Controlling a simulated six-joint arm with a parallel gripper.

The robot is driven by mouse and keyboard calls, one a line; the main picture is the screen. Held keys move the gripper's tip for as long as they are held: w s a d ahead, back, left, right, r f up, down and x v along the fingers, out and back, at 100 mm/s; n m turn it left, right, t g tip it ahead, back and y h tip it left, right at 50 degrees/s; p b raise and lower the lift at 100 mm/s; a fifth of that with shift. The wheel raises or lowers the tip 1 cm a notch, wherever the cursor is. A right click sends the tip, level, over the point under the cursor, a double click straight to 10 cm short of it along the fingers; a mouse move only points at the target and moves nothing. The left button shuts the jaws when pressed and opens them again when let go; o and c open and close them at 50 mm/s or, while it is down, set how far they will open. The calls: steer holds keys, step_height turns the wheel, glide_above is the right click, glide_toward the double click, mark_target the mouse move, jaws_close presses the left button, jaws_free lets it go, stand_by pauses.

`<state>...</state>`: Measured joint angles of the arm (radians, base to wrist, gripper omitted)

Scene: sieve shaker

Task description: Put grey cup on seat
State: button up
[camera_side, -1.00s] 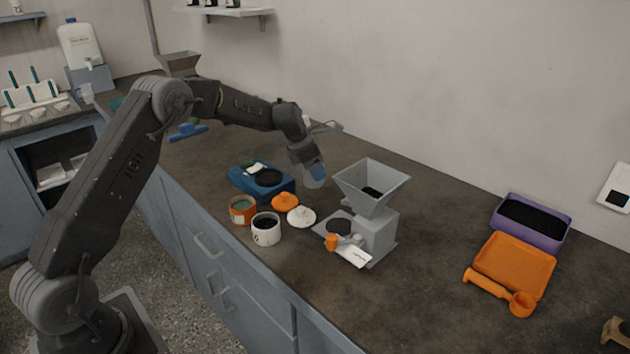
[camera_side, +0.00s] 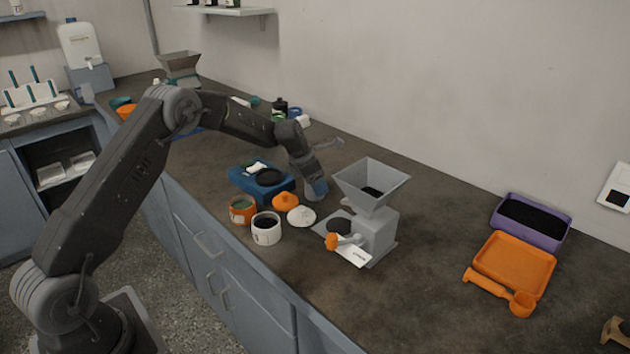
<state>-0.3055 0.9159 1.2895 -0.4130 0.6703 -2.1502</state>
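My gripper (camera_side: 319,187) points down behind the lids, left of the hopper machine. A small grey cup (camera_side: 310,194) shows at its fingertips and is partly hidden by them. I cannot tell whether the fingers are closed on it. The grey hopper machine (camera_side: 378,232) has a round dark seat (camera_side: 339,227) on its base plate, in front of the hopper. A blue unit (camera_side: 245,184) to the left also carries a round black disc (camera_side: 270,177). Which of these two round places is the task's seat is not marked.
An orange jar (camera_side: 242,215), a white jar (camera_side: 266,236), an orange lid (camera_side: 285,201) and a white lid (camera_side: 301,216) stand close by. A small orange part (camera_side: 332,242) sits near the hopper machine's front. A purple tray (camera_side: 531,240) and orange tray (camera_side: 513,262) lie right.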

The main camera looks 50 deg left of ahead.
steer(key=shift+o, duration=0.6)
steer(key=shift+r, duration=0.15)
